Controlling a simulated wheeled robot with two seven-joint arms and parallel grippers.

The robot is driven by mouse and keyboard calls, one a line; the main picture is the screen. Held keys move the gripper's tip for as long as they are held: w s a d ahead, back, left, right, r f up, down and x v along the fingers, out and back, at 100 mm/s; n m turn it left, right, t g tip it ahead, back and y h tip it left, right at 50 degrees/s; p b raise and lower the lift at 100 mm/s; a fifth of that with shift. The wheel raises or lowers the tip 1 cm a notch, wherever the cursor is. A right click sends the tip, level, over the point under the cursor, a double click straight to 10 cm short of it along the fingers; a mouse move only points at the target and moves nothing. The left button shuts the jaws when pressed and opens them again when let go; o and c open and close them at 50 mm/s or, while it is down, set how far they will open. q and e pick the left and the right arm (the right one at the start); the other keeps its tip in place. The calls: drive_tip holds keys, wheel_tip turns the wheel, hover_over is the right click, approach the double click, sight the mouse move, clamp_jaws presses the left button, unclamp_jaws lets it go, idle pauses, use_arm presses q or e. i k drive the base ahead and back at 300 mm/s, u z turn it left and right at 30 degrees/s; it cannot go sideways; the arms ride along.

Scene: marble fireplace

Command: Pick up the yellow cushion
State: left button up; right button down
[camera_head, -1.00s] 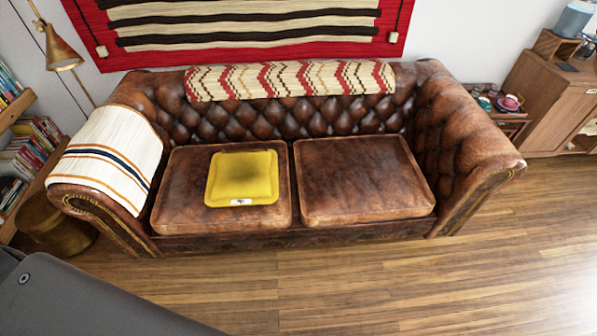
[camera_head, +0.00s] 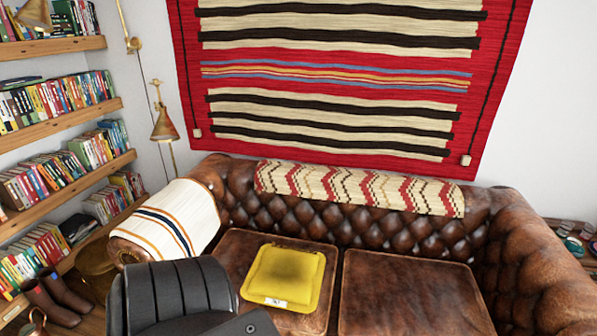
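The yellow cushion (camera_head: 286,276) lies flat on the left seat of the brown leather sofa (camera_head: 405,295). It has a dark patch in its middle and a small white label on its front edge. Nothing touches it from above. Neither of my grippers shows in the head view.
A black ribbed chair back (camera_head: 172,292) stands in front of the sofa's left end. A striped throw (camera_head: 172,222) covers the left armrest and a zigzag throw (camera_head: 360,188) the backrest. Bookshelves (camera_head: 60,150) line the left wall.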

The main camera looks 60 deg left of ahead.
sight(285, 277)
drive_tip(key=i, duration=0.8)
drive_tip(key=u, duration=1.45)
